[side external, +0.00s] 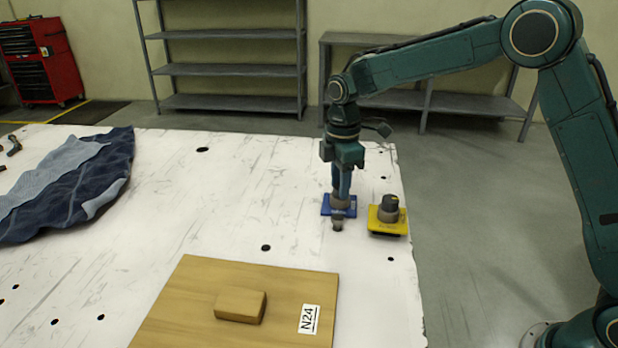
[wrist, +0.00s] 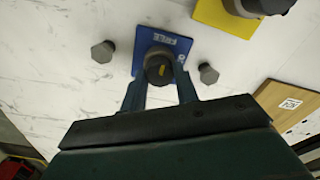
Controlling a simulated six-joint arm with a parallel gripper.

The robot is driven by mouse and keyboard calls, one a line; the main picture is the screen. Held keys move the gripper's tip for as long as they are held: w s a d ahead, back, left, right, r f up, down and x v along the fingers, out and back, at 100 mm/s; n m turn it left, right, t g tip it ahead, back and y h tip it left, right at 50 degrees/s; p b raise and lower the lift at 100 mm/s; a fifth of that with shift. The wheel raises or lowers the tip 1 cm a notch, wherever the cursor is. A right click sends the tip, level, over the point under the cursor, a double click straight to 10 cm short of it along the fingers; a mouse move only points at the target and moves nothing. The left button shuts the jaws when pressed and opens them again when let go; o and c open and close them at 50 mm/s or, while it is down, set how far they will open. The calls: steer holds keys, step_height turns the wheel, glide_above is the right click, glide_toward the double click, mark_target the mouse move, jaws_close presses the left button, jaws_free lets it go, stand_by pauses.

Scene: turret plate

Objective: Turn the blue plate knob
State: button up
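The blue plate (side external: 325,210) lies on the white table near its right edge. In the wrist view the blue plate (wrist: 143,38) shows a white label reading "FREE". Its round dark-grey knob (wrist: 158,69) has a short yellow mark on top. My gripper (side external: 342,190) points straight down over the plate, and its fingers hide much of the knob in the side view. In the wrist view my gripper (wrist: 158,76) has one finger on each side of the knob. I cannot tell whether the fingers touch it or are slightly apart.
A yellow plate (side external: 376,226) with its own dark knob (side external: 390,203) sits close on the right. Grey hex bolts (wrist: 102,51) (wrist: 208,73) flank the blue plate. A wooden board (side external: 185,305) with a block (side external: 240,305) and a blue cloth (side external: 75,180) lie farther left.

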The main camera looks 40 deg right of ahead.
steer(key=shift+m, duration=0.5)
steer(key=shift+c, duration=0.2)
steer(key=m, duration=0.7)
steer(key=shift+m, duration=0.4)
steer(key=m, duration=0.4)
steer(key=shift+d, duration=0.1)
steer(key=shift+m, duration=2.5)
steer(key=o, duration=1)
